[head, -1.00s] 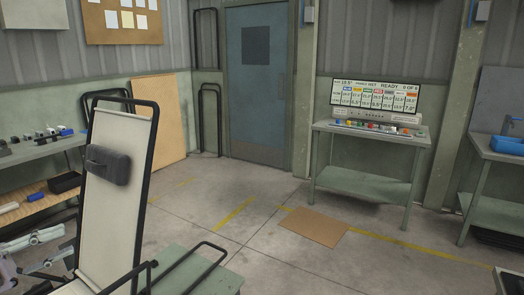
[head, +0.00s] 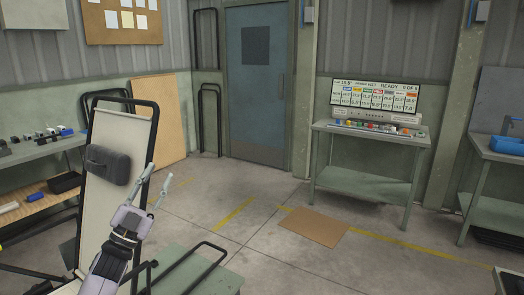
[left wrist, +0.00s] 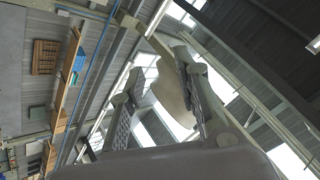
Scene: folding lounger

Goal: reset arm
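The folding lounger (head: 121,141) stands at the left in the head view. It has a pale panel in a black tube frame, its backrest raised, with a dark grey headrest pad (head: 108,165) on it. My left gripper (head: 164,189) is in front of the lounger's right side, pointing up and to the right. Its fingers are spread apart with nothing between them. In the left wrist view the fingers (left wrist: 158,100) are also apart, against the roof and windows. Part of the lounger is hidden behind my left arm. My right gripper is not in view.
A green low table (head: 205,276) with a black tube armrest is at bottom centre. A workbench (head: 366,180) with a display and coloured buttons stands at the back right. A brown mat (head: 314,227) lies on open floor. A tool bench (head: 40,148) is at the left.

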